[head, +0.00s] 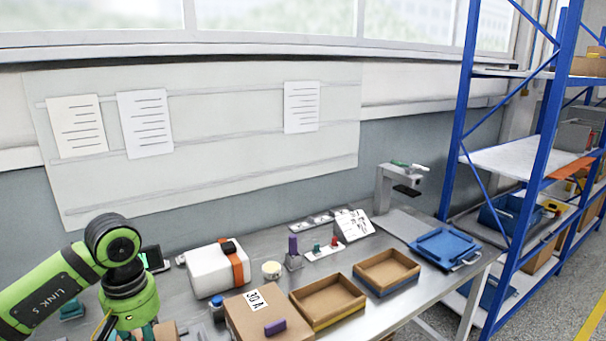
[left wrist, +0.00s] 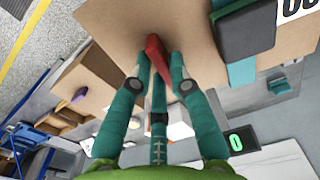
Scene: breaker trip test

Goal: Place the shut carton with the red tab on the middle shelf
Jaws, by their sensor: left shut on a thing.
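The carton (left wrist: 115,22) with the red tab (left wrist: 154,54) is brown and fills the top of the left wrist view. My left gripper (left wrist: 160,80) has its teal fingers shut on the red tab. A dark block with a teal strip (left wrist: 243,34) shows against this carton; I cannot tell whether it is attached. In the head view my left gripper (head: 136,333) is at the bottom edge, with a small part of the carton (head: 166,331) beside it. The middle shelf (head: 520,156) is a pale board on the blue rack at the right, with bare room. My right gripper is not in view.
On the bench stand a carton with a purple tab (head: 248,311), two open trays (head: 327,300) (head: 388,271), a white case (head: 207,270) and a blue tray (head: 444,247). A grey stand (head: 384,190) rises at the back. Blue rack posts (head: 543,150) flank the shelves.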

